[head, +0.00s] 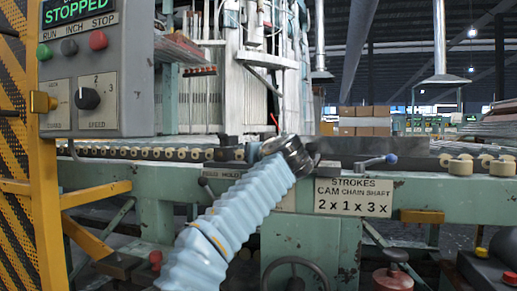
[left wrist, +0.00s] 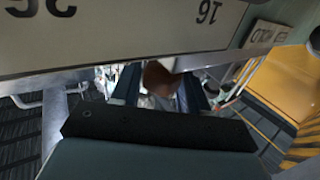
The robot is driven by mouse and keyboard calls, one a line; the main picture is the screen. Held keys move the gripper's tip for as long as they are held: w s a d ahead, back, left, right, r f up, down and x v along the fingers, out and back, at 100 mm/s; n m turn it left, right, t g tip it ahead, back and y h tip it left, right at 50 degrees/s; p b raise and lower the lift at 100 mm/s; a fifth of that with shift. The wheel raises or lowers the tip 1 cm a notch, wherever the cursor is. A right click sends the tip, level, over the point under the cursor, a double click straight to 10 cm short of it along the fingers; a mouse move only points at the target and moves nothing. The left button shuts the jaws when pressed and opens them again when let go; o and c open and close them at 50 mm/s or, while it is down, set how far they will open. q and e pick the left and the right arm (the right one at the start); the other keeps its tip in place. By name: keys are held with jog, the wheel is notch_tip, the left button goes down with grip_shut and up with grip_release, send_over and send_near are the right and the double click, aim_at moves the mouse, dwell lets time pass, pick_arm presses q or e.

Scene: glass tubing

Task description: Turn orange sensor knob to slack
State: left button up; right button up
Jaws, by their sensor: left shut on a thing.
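A dull brown-orange knob (left wrist: 160,77) shows in the left wrist view, between the two dark blue fingers of my left gripper (left wrist: 160,90). The fingers are shut on it, one on each side. Its lower part and any slack marking are hidden or too dark to read. In the head view my left arm, in a pale blue sleeve, reaches up from the bottom middle to the machine's rail. The gripper and the orange knob are hidden there beyond the dark wrist. My right gripper is in neither view.
A control box (head: 130,120) reading STOPPED, with buttons and a speed dial (head: 87,98), stands at the left beside a yellow guard (head: 38,170). A green rail (head: 440,195) carries a STROKES plate (head: 353,197). In the wrist view, a pale numbered plate (left wrist: 120,25) lies close above the fingers.

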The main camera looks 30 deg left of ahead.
pick_arm(q)
jog(key=shift+w+d+f+n+g+y+p, duration=0.1)
jog(key=shift+f+n+g+y+p, duration=0.1)
jog(key=shift+n+g+y+p, duration=0.45)
jog(key=shift+f+g, duration=0.1)
jog(key=shift+g, duration=0.15)
jog(key=o, duration=0.8)
jog(key=shift+o, duration=0.7)
jog(key=shift+r, duration=0.2)
jog(key=shift+s, duration=0.2)
jog(key=shift+s+d+b, duration=0.2)
jog(key=shift+d+b, duration=0.1)
jog(key=shift+b, duration=0.1)
jog(key=b+v, duration=0.1)
jog(key=v, duration=1.2)
jog(key=shift+b, duration=0.4)
